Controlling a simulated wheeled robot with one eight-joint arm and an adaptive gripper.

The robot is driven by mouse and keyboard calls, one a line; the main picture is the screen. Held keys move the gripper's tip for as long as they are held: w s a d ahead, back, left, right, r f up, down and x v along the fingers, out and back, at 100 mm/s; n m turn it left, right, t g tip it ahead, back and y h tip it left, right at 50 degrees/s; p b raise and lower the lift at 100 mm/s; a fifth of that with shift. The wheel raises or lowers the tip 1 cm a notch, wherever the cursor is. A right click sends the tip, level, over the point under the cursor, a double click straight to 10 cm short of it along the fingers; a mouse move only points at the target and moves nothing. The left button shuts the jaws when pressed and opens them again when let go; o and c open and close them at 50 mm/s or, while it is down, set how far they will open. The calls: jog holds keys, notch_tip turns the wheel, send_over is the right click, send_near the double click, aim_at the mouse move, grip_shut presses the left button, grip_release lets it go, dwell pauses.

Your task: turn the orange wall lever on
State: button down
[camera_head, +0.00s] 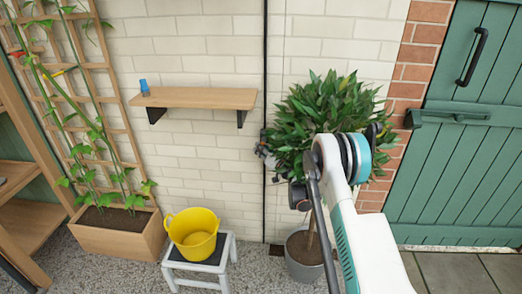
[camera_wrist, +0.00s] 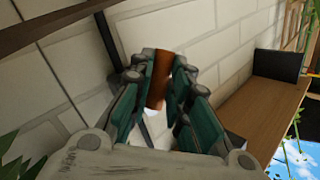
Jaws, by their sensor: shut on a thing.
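The orange lever (camera_wrist: 158,82) shows in the wrist view as a short orange-brown piece between the fingers of my gripper (camera_wrist: 162,88). The teal finger pads stand on either side of it, and my gripper is shut on it. In the head view, my gripper (camera_head: 264,150) is at the wall beside the black pipe, left of the leafy plant. I cannot make out the lever there. The lever's base and pivot are hidden by the fingers.
The leafy potted plant (camera_head: 325,115) stands close by my arm. A wooden shelf (camera_head: 195,98) with a blue cup (camera_head: 144,86) is on the wall to the left. A yellow bucket (camera_head: 193,234) sits on a white stool (camera_head: 200,265). The black pipe (camera_head: 265,60) runs up the wall.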

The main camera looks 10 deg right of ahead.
jog(key=shift+s+d+n+g+h+p, duration=0.1)
jog(key=shift+d+n+g+h+p, duration=0.15)
jog(key=shift+n+g+h+p, duration=0.25)
jog(key=shift+s+d+n+g+h+p, duration=0.15)
jog(key=shift+d+n+g+h, duration=0.15)
jog(key=shift+n+g, duration=0.4)
jog(key=shift+d+n+g+h+p, duration=0.2)
jog(key=shift+n+g+h+p, duration=0.25)
jog(key=shift+n, duration=0.35)
jog(key=c, duration=1.8)
grip_release()
jog(key=shift+d, duration=0.1)
jog(key=v, duration=1.2)
